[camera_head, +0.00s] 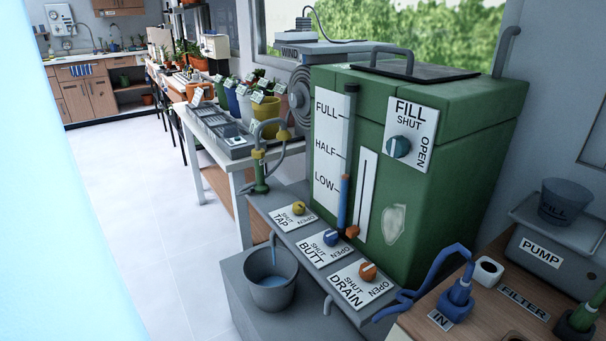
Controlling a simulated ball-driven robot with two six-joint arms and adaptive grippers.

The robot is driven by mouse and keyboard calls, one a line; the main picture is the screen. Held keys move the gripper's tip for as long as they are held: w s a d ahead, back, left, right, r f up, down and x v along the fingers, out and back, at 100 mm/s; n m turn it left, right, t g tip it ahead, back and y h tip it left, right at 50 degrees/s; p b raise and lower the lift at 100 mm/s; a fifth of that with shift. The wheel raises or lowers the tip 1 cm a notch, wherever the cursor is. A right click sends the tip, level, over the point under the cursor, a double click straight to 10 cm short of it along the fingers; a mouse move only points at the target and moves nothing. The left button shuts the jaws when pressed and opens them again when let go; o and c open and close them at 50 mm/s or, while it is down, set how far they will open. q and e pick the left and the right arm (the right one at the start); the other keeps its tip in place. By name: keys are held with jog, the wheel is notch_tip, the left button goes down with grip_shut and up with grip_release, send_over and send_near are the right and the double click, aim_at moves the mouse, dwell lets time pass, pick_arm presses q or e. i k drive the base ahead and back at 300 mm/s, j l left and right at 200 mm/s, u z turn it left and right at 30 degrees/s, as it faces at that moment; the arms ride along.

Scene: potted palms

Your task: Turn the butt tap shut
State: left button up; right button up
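The butt tap is a blue knob (330,238) on a white plate marked SHUT, BUTT and OPEN, on the grey ledge (262,203) in front of the green water butt (455,150). The knob is too small to tell which way it points. A grey bucket (270,293) stands below the ledge with bluish water in it, and a thin bluish streak comes down into it from the ledge's edge. The butt's level gauge (343,205) shows blue up to a little above LOW. Neither of my grippers is in view.
A yellow TAP knob (298,208) and an orange DRAIN knob (368,271) flank the blue knob. A FILL dial (398,147) is on the butt. A blue hose fitting (459,293) stands on the wooden bench at right. Potted plants crowd the white table behind. The floor at left is clear.

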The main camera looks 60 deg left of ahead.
aim_at(298, 207)
jog(key=k+j+u, duration=0.1)
jog(key=u, duration=0.3)
jog(key=j+u, duration=0.2)
jog(key=u, duration=0.2)
jog(key=j+u, duration=0.2)
jog(key=u, duration=0.2)
jog(key=j+u, duration=0.2)
jog(key=u, duration=0.2)
jog(key=k+j, duration=0.05)
